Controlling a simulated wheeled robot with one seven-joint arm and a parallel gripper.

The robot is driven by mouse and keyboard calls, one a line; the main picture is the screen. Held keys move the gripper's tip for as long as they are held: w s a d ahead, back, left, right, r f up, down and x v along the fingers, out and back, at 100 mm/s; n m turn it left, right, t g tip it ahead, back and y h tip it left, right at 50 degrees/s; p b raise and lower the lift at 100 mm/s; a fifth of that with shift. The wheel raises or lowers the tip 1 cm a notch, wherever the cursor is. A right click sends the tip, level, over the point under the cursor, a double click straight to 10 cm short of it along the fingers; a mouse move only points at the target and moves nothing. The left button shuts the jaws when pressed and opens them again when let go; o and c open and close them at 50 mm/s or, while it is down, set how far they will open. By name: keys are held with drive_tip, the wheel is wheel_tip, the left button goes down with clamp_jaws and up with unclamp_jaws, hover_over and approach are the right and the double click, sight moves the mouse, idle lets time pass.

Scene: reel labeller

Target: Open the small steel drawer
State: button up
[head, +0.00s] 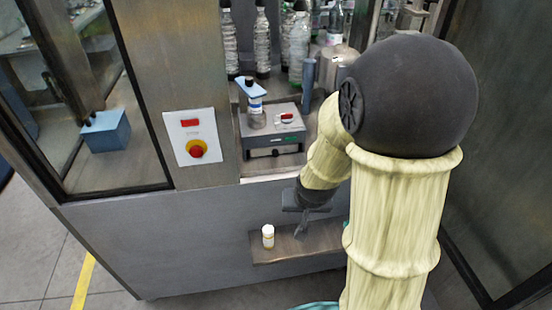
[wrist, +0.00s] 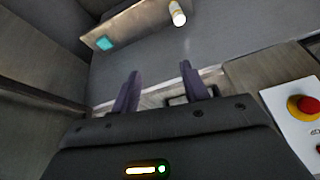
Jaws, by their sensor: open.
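The small steel drawer (head: 272,153) is the front of a grey steel box on the machine's deck, with a dark handle slot across it. It looks shut. My gripper (head: 301,229) is below and to the right of the drawer, in front of the machine and above a low shelf, apart from the drawer. In the wrist view my gripper (wrist: 159,70) has its two dark fingers spread with nothing between them. A dark-outlined handle shape shows behind the right finger there; I cannot tell for sure that it is the drawer's handle.
A white bottle (head: 268,236) stands on the low shelf (head: 270,256); a teal patch (wrist: 105,44) lies on it. A red stop button (head: 196,149) sits left of the drawer. Bottles (head: 262,45) stand behind. A blue box (head: 106,131) is behind glass.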

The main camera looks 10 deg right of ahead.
drive_tip(key=w+f+t+b, duration=0.2)
drive_tip(key=w+f+t, duration=1)
drive_tip(key=w, duration=0.4)
drive_tip(key=shift+a+f+t, duration=0.15)
drive_tip(key=shift+a+t, duration=0.1)
drive_tip(key=shift+t, duration=0.35)
drive_tip(key=p, duration=0.5)
approach(276, 155)
drive_tip(key=w, duration=0.9)
